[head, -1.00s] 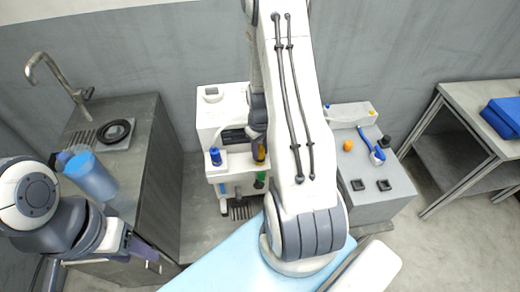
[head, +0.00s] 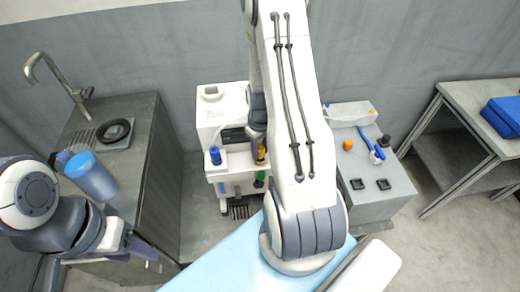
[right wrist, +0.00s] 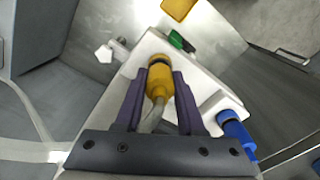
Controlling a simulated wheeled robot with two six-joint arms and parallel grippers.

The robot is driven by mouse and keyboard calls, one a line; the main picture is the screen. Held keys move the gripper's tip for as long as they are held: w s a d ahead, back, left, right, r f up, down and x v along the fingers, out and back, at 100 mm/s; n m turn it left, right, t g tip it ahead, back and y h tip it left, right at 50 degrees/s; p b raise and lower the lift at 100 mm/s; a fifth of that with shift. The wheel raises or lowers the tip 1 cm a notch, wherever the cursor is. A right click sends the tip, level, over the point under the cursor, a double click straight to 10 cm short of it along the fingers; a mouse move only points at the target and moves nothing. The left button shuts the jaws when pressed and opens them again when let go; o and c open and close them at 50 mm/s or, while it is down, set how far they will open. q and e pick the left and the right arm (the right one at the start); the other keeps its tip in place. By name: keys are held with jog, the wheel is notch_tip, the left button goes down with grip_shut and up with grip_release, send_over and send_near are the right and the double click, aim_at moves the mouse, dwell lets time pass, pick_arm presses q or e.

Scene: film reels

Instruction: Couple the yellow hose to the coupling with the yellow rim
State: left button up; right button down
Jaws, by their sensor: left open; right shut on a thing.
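The yellow hose end (right wrist: 158,82) is between the fingers of my right gripper (right wrist: 159,88), which is shut on it; a pale hose runs back from it. Its dark tip meets the white shelf unit (right wrist: 205,85); I cannot tell whether it is seated. In the head view the yellow hose end (head: 261,155) shows at the white shelf unit, beside my right arm, which hides most of the gripper. I cannot make out a yellow rim on any coupling. My left gripper (head: 150,258) is open and empty at the lower left, by the sink cabinet.
A blue connector (right wrist: 235,130) and a green one (right wrist: 180,42) are on the shelf unit near my right gripper. A blue jug (head: 92,176) stands on the sink cabinet (head: 140,140). A grey box (head: 360,205) with an orange knob (head: 348,145) stands right.

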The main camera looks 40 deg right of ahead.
aim_at(260, 148)
jog(key=shift+f+b, duration=0.3)
jog(key=shift+f, duration=0.15)
jog(key=c, duration=0.8)
grip_release()
notch_tip(260, 148, up, 11)
jog(key=p, duration=0.9)
jog(key=shift+p, duration=0.35)
